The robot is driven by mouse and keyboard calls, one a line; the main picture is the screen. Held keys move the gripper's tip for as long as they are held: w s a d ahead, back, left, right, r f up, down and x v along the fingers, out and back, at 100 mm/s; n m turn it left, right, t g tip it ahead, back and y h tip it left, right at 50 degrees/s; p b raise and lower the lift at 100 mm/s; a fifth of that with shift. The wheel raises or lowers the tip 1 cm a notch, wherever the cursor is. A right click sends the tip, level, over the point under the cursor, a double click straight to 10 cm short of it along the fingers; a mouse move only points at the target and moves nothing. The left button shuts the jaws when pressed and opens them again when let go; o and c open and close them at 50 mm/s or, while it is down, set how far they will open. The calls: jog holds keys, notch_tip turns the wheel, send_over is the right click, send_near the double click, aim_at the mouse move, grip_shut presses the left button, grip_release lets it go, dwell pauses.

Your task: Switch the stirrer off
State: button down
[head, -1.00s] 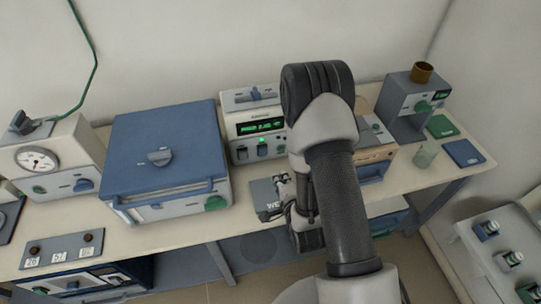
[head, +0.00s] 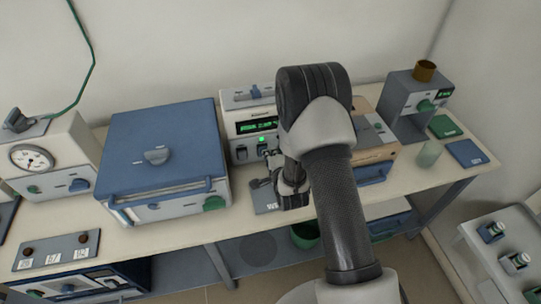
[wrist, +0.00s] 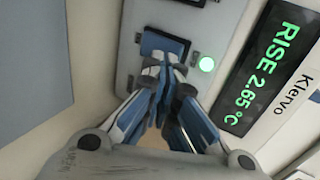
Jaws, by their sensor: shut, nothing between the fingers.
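A cream instrument (head: 238,150) with a green display (head: 256,126) stands on the bench. In the wrist view the display (wrist: 264,72) reads "RISE 2.65 °C". A green lamp (head: 261,139) glows below it, and it also shows in the wrist view (wrist: 207,64). Beside the lamp is a dark and blue rocker switch (wrist: 166,42); another dark switch (wrist: 187,1) is cut off at the top edge. No label naming the stirrer is readable. My gripper (head: 265,181) is shut and empty in front of the panel. In the wrist view its fingertips (wrist: 164,68) overlap the rocker's lower part; contact cannot be told.
A blue-lidded furnace (head: 160,150) stands close on the left. A grey "WE…" plate (head: 266,201) lies below my gripper. An orange-tan unit (head: 372,150) stands right, partly behind my arm.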

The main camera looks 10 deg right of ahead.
jog(key=shift+w+r+g+p, duration=0.5)
jog(key=shift+w+p, duration=0.05)
jog(key=shift+p, duration=0.35)
jog(key=shift+s+f, duration=0.1)
jog(key=shift+f, duration=0.2)
jog(key=shift+r, duration=0.1)
jog(key=shift+r, duration=0.7)
